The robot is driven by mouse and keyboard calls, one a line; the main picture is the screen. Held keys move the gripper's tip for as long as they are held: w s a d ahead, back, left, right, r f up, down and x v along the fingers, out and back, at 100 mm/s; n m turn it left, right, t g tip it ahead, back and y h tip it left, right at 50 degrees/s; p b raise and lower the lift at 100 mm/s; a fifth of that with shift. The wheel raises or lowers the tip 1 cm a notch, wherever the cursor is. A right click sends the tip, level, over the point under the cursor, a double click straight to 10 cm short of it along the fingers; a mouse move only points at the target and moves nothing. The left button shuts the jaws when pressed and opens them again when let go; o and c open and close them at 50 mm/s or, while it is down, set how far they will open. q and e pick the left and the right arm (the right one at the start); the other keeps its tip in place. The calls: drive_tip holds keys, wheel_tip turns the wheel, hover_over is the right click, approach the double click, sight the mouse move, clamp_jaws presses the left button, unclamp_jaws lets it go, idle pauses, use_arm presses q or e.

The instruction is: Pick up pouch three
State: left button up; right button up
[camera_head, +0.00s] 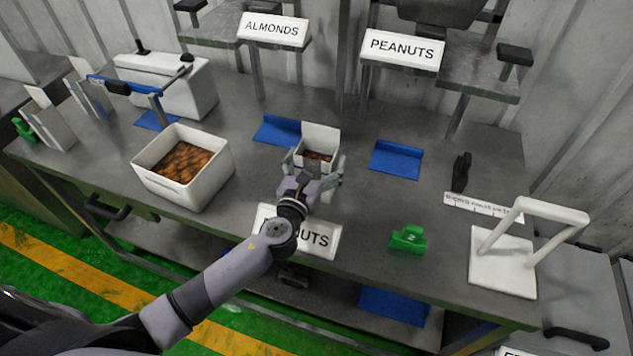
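A small white open-topped pouch (320,137) with brown contents stands at the middle of the grey bench, its back flap raised. No number is readable on it. My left gripper (316,168) reaches it from the front, with one finger on each side of it. I cannot tell whether the fingers press on it or stand slightly apart. The gripper and wrist hide its lower front. My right gripper is not in view.
A white bin of nuts (157,144) stands to the left. A green block marked 2 (408,239), a white frame stand (502,264) and a blue mat (397,159) are to the right. A partly hidden sign (322,240) is on the front edge. Shelves with signs (402,49) rise behind.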

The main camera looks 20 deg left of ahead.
use_arm(q)
drive_tip(key=c, duration=1.7)
